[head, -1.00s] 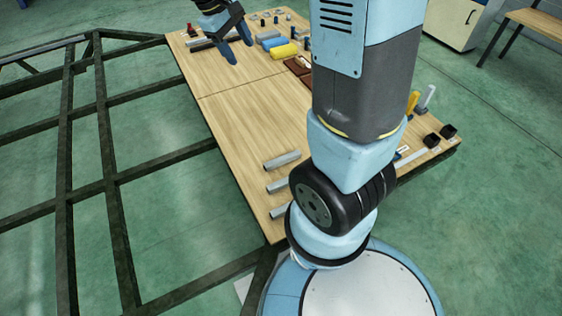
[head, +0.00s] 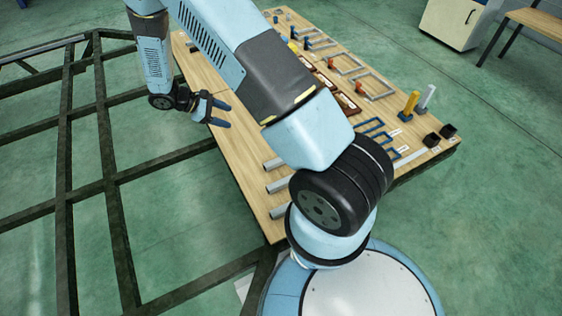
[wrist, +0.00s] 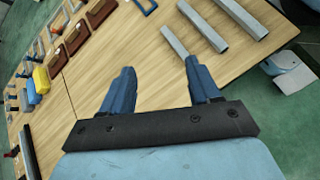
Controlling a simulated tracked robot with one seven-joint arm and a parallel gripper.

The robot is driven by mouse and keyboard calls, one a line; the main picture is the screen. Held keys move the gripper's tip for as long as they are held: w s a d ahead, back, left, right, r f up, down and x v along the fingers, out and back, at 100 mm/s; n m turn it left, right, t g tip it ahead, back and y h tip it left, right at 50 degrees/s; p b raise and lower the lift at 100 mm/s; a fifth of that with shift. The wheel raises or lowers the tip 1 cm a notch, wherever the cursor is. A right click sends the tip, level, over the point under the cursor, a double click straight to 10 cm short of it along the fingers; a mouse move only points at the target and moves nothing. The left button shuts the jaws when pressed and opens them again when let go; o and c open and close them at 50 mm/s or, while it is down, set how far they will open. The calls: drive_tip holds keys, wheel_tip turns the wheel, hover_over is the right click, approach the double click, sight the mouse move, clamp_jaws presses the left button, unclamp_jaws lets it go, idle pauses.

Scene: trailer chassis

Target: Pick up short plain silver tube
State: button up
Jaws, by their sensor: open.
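Three silver tubes lie side by side near the table's left edge in the head view, partly hidden by my arm. In the wrist view the shortest, the plain short silver tube (wrist: 175,42), lies nearest my gripper, just beyond the fingertips in the picture. It seems to be the farthest of the three in the head view (head: 272,164). The longer middle tube (wrist: 203,25) and another long tube (wrist: 240,17) lie to its right. My gripper (head: 227,115) has blue fingers, open and empty, apart from the tubes; they also show in the wrist view (wrist: 160,66).
The wooden table (head: 240,155) is bare around the tubes. Blue frames (head: 377,135), a yellow block (head: 410,103) and brown trays (wrist: 76,38) lie elsewhere on it. A dark metal chassis (head: 110,150) stands left of the table.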

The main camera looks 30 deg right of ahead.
wheel_tip(320, 180, down, 13)
drive_tip(key=s+a+n+h, duration=0.1)
drive_tip(key=s+n+h, duration=0.1)
drive_tip(key=n, duration=0.1)
drive_tip(key=n+t+h, duration=0.2)
drive_tip(key=n, duration=0.2)
approach(264, 166)
drive_tip(key=x, duration=0.3)
drive_tip(key=s+x, duration=0.1)
drive_tip(key=x, duration=0.1)
drive_tip(key=shift+d+r, duration=0.25)
drive_tip(key=shift+r, duration=0.1)
drive_tip(key=shift+w+f+x, duration=0.1)
drive_tip(key=shift+w+x, duration=0.1)
drive_tip(key=shift+x, duration=1.1)
drive_tip(key=shift+w+f+x, duration=0.15)
drive_tip(key=shift+w+x, duration=0.05)
drive_tip(key=shift+x, duration=1.15)
drive_tip(key=shift+a, duration=0.15)
drive_tip(key=shift+c, duration=0.3)
clamp_jaws()
